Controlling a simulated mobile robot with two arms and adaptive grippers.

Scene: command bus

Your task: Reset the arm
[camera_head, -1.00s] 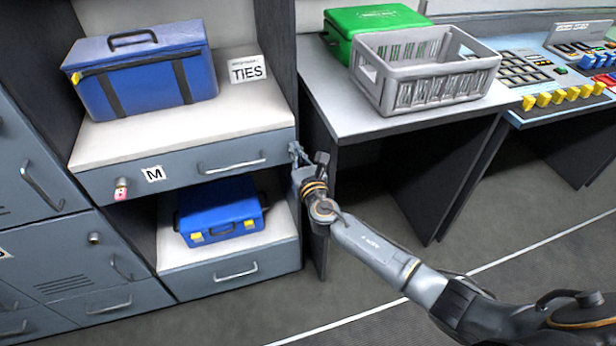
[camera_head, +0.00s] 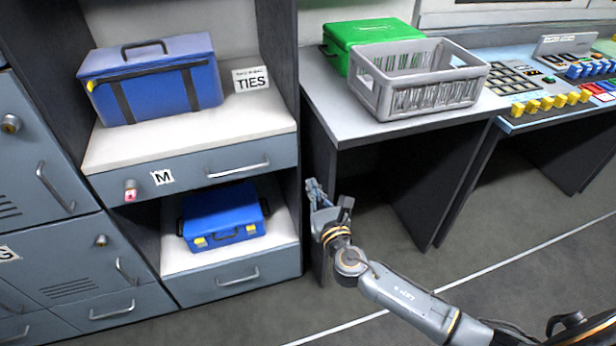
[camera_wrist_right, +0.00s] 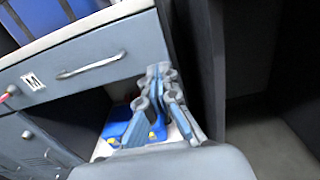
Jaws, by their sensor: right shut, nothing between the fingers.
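My right gripper (camera_head: 318,190) is in front of the dark side panel between the shelf cabinet and the desk, apart from the drawers. It is shut and empty. Its closed fingers also show in the right wrist view (camera_wrist_right: 160,78), with the drawer marked M (camera_wrist_right: 85,68) to their left and the lower blue case (camera_wrist_right: 128,124) partly hidden behind them. My left gripper is not in view.
The shut drawer marked M (camera_head: 215,168) sits above a blue case (camera_head: 222,216) in the cabinet. A blue bag (camera_head: 150,85) stands on the shelf. A grey crate (camera_head: 425,95) and a green box (camera_head: 345,36) stand on the desk (camera_head: 345,120). Open floor lies right of my arm.

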